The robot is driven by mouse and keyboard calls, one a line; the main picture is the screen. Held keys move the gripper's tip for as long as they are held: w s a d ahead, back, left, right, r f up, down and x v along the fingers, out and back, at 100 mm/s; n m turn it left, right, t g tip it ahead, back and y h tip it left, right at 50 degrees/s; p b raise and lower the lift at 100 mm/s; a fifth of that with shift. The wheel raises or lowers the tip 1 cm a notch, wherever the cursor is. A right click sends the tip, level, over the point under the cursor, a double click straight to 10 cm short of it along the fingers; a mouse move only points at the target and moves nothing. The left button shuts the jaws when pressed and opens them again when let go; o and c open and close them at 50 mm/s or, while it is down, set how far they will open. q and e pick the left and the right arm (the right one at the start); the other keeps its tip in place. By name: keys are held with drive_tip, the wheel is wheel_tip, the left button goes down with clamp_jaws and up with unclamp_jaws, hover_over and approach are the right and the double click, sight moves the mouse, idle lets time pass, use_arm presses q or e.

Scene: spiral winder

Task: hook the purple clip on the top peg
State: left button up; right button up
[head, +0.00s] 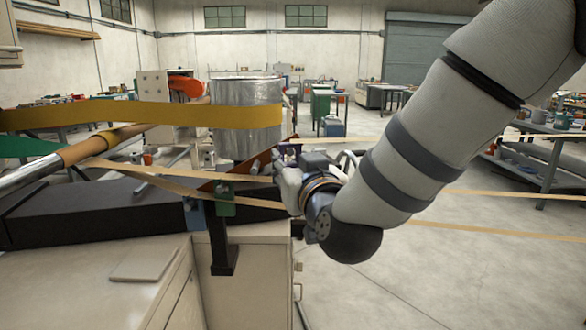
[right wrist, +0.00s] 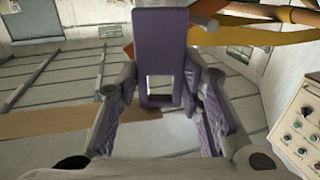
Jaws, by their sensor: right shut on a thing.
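The purple clip (right wrist: 160,45) is a flat plate with a square window near its lower end, seen in the right wrist view. My right gripper (right wrist: 160,88) is shut on it, one finger on each side, and the plate reaches out beyond the fingertips. In the head view my right gripper (head: 288,165) is beside a rust-coloured angled bracket (head: 240,172) with small metal pegs (head: 255,167). The clip is too small and covered to make out clearly there. I cannot tell whether it touches a peg. My left gripper is out of view.
A wide yellow band (head: 140,115) and thin tan strips (head: 510,232) cross the scene. A metal drum (head: 246,110) stands behind the bracket. A long dark beam (head: 100,210) and a cabinet (head: 240,265) lie below. Open floor (head: 430,270) is at the right.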

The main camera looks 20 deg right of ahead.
drive_tip(key=shift+w+d+f, duration=0.1)
drive_tip(key=shift+w+d, duration=0.2)
drive_tip(key=shift+w, duration=0.65)
drive_tip(key=shift+w+d+f, duration=0.1)
drive_tip(key=shift+w+d, duration=0.15)
drive_tip(key=shift+w, duration=0.65)
drive_tip(key=shift+w+d, duration=0.3)
drive_tip(key=shift+w, duration=0.65)
drive_tip(key=shift+w+d+f, duration=0.15)
drive_tip(key=shift+w+f, duration=0.15)
drive_tip(key=shift+w, duration=0.3)
drive_tip(key=o, duration=1.2)
drive_tip(key=shift+f, duration=0.1)
